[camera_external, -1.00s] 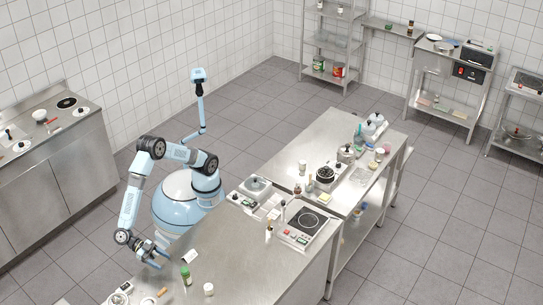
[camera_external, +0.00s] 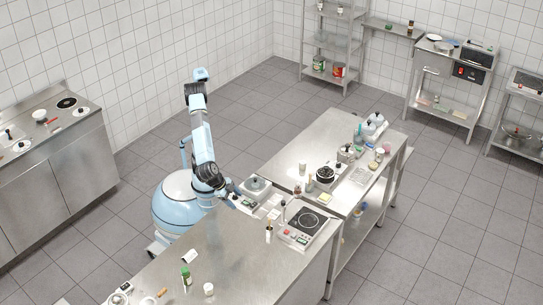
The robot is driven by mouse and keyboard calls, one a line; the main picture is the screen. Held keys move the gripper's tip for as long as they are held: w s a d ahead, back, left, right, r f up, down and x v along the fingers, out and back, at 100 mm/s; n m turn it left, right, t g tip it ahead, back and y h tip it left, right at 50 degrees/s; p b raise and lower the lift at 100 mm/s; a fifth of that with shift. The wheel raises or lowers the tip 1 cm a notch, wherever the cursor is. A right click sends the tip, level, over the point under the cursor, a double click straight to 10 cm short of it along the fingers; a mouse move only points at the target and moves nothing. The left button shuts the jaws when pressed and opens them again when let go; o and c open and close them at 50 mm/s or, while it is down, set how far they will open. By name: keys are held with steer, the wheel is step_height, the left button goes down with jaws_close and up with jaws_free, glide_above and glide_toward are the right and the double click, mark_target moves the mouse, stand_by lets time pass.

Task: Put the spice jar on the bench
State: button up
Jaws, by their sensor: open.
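My gripper (camera_external: 234,200) is over the far end of the near steel bench (camera_external: 225,240), beside a scale-like unit (camera_external: 255,188). Its jaws are small here, open, and I see nothing between them. I cannot tell for sure which item is the spice jar. A small green jar (camera_external: 186,276) stands upright on the near bench towards the front, well away from my gripper. A small pale jar (camera_external: 209,289) stands to its right. Another small container (camera_external: 303,167) stands on the farther steel bench (camera_external: 290,150).
A hotplate (camera_external: 305,222) and a bottle (camera_external: 269,232) stand at the near bench's right end. A small white card (camera_external: 189,256) stands near its left edge. The near bench's middle is clear.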

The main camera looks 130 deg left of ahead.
steer(key=s+a+r+g+h, duration=0.15)
steer(key=s+a, duration=0.25)
steer(key=a, duration=0.4)
steer(key=s+a+r+h, duration=0.1)
steer(key=s+a+r, duration=0.15)
steer(key=a, duration=0.45)
steer(key=s+a+f+m+t+h, duration=0.1)
steer(key=s+a+m+t, duration=0.1)
steer(key=s+a, duration=0.7)
steer(key=shift+s+f+h, duration=0.35)
steer(key=shift+s, duration=2.45)
steer(key=shift+a, duration=0.1)
